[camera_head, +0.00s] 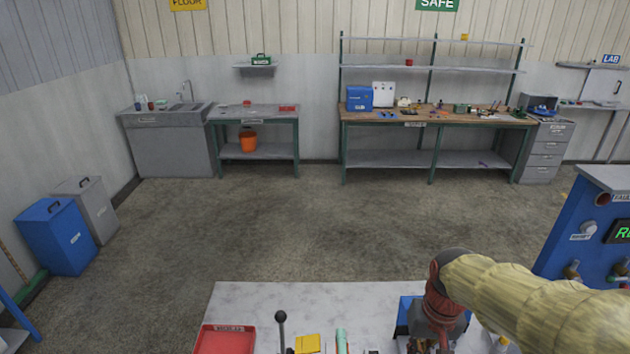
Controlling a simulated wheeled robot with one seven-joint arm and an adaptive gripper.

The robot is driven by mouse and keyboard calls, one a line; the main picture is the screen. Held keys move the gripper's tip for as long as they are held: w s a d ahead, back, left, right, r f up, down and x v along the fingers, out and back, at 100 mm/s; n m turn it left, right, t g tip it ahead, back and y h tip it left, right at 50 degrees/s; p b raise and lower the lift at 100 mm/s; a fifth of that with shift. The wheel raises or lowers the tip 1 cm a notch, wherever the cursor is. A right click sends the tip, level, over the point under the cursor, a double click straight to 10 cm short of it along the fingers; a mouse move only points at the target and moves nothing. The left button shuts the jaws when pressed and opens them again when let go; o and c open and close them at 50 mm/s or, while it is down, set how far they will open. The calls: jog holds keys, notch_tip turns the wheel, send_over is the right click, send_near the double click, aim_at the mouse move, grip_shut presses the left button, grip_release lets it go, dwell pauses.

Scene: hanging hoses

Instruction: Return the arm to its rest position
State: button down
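My arm comes in from the lower right of the head view in a yellowish cloth-like sleeve (535,297). It ends in a dark red and black wrist that bends downward. My gripper (440,340) hangs below this wrist, over the right part of the light grey bench top (260,300). The fingers are small and partly cut off by the bottom edge, so I cannot tell whether they are open or shut, or whether they hold anything.
A red tray (225,340), a black-knobbed lever (281,318) and a yellow item (307,343) are on the near bench. A blue object (402,318) sits just behind my wrist. A blue cabinet (572,228) with fittings stands at right. The floor beyond is clear.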

jog(key=s+a+r+n+t+b, duration=0.1)
jog(key=s+a+r+t+b, duration=0.1)
jog(key=s+t+b, duration=0.3)
jog(key=s+b, duration=0.3)
jog(key=s, duration=0.2)
jog(key=shift+a+r+h+b, duration=0.2)
jog(key=shift+r+h+b, duration=0.1)
